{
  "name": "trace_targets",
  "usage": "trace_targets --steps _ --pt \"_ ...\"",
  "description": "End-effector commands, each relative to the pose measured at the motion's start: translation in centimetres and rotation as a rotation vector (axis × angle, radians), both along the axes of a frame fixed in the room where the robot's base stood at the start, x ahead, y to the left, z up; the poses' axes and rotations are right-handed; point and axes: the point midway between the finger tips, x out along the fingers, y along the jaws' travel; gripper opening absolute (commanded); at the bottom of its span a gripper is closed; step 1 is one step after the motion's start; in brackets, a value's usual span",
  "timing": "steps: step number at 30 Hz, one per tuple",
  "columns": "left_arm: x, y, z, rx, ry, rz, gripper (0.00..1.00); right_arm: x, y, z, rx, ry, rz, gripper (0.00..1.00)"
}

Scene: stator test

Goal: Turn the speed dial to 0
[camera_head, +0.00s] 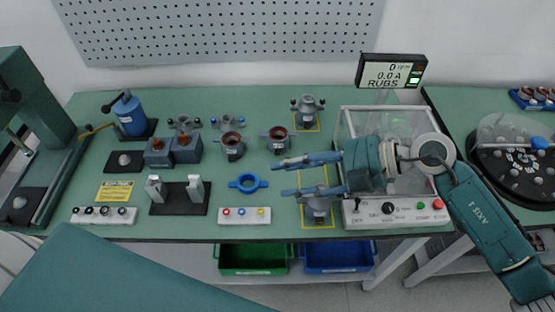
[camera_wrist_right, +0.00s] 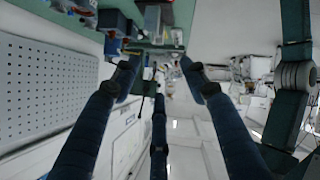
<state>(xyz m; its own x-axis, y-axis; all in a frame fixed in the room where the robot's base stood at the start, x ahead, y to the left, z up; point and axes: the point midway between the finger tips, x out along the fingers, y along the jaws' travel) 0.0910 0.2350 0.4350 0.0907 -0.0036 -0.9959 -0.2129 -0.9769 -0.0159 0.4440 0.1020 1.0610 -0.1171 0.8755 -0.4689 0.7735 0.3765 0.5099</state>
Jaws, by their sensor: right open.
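The speed dial (camera_head: 389,208) is a black round knob on the white front panel (camera_head: 410,218) of the clear-covered test unit (camera_head: 358,125). Its exact pointer setting is too small to read. The display (camera_head: 391,72) above shows 0 rpm, 0.0 A and RUBS. My right gripper (camera_head: 283,178) is open and empty, up and left of the dial and apart from it, its fingers pointing left over the bench. In the right wrist view its spread fingers (camera_wrist_right: 158,60) hold nothing. My left gripper is out of view.
A switch (camera_head: 358,204), a green button (camera_head: 421,206) and a red button (camera_head: 437,204) flank the dial. A stator part (camera_head: 317,207) stands in a yellow outline (camera_head: 332,222) left of the panel.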

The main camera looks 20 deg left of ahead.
Motion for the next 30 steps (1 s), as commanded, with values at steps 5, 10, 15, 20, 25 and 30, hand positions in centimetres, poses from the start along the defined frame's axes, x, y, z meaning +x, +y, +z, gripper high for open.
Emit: trace_targets --steps 5,10,15,20,25,30 --pt "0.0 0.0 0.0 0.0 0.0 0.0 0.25 -0.1 1.8 2.5 0.153 -0.007 -0.026 0.44" --pt "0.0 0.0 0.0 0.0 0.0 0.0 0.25 0.2 2.5 4.1 0.24 -0.013 -0.052 0.44" --pt "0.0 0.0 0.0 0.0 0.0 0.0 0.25 0.3 2.8 4.8 0.272 -0.017 -0.063 0.44" --pt "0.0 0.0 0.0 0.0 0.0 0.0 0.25 0.4 2.8 4.8 0.274 -0.018 -0.063 0.44" --pt "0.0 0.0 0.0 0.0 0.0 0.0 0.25 0.3 2.8 4.8 0.273 -0.017 -0.064 0.34" --pt "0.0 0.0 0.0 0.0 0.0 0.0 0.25 0.3 2.8 4.8 0.272 -0.017 -0.063 0.34"
